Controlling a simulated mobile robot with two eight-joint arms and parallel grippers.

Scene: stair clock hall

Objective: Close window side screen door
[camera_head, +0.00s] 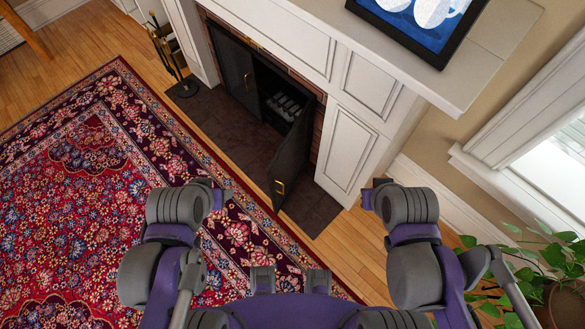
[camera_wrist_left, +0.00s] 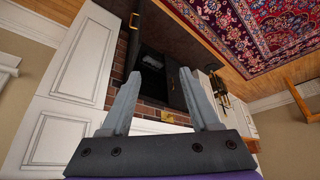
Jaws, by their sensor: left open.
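The fireplace screen has two dark doors. The window-side door (camera_head: 291,153) stands swung out from the opening over the dark hearth, with a brass handle (camera_head: 279,187) near its free edge. In the left wrist view this door (camera_wrist_left: 134,47) shows nearly edge-on, beyond the fingers and towards the left. The other door (camera_head: 233,70) appears shut across its half of the opening. My left gripper (camera_wrist_left: 160,76) is open and empty, its fingers apart in front of the fireplace and clear of the door. In the head view its fingers cannot be made out. My right gripper is not visible.
A white mantel (camera_head: 400,75) overhangs the fireplace, with a framed blue picture (camera_head: 425,22) on it. Fire tools (camera_head: 170,55) stand at the left. A leafy plant (camera_head: 535,265) is at the lower right below the window. The patterned rug (camera_head: 90,190) is clear floor.

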